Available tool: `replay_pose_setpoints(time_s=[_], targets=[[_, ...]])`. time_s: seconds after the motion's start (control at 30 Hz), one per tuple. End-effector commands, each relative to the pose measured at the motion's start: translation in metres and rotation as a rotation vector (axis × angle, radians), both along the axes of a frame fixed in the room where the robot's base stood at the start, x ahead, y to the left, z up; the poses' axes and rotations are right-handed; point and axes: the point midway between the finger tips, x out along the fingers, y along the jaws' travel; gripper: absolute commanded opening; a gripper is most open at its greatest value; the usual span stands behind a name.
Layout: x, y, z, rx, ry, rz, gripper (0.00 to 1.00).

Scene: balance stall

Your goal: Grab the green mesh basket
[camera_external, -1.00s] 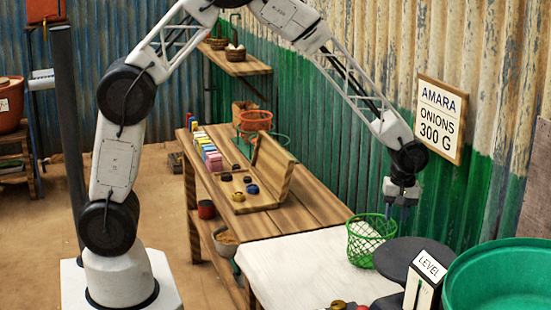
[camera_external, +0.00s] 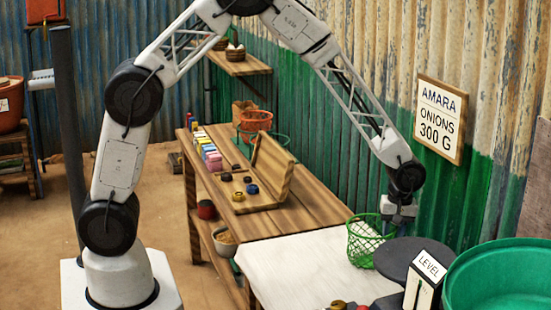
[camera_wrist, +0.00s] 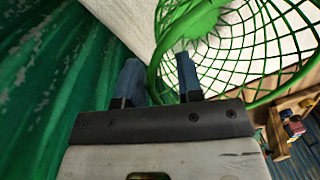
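The green mesh basket (camera_external: 366,244) stands upright at the right end of the white-topped table, beside the dark round plate. In the wrist view the basket (camera_wrist: 240,45) fills the upper right, with its thick rim curving down towards my gripper. My gripper (camera_wrist: 159,70) points at the basket from its wall side. Its two blue fingers are apart, with a stretch of rim showing between them. The right finger overlaps the basket's opening; the left is outside it. In the external view my gripper (camera_external: 389,221) is low behind the basket's rim, its fingertips partly hidden.
The dark round plate (camera_external: 405,257) and the LEVEL box (camera_external: 427,280) stand close right of the basket, with a large green tub (camera_external: 500,275) beyond. The green corrugated wall (camera_wrist: 50,80) is close beside my gripper. The white tabletop (camera_external: 295,262) left of the basket is clear.

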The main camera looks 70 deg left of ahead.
Motion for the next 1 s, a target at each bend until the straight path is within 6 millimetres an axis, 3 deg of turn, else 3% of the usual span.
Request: replay_pose_setpoints(time_s=[0.43, 0.67, 1.0], targets=[[0.0001, -0.0001, 0.0003, 0.0, 0.0, 0.0, 0.34], [0.0002, 0.0, 0.0003, 0.0, 0.0, 0.0, 0.0], [0.0002, 0.0, 0.0004, 0.0, 0.0, 0.0, 0.0]])
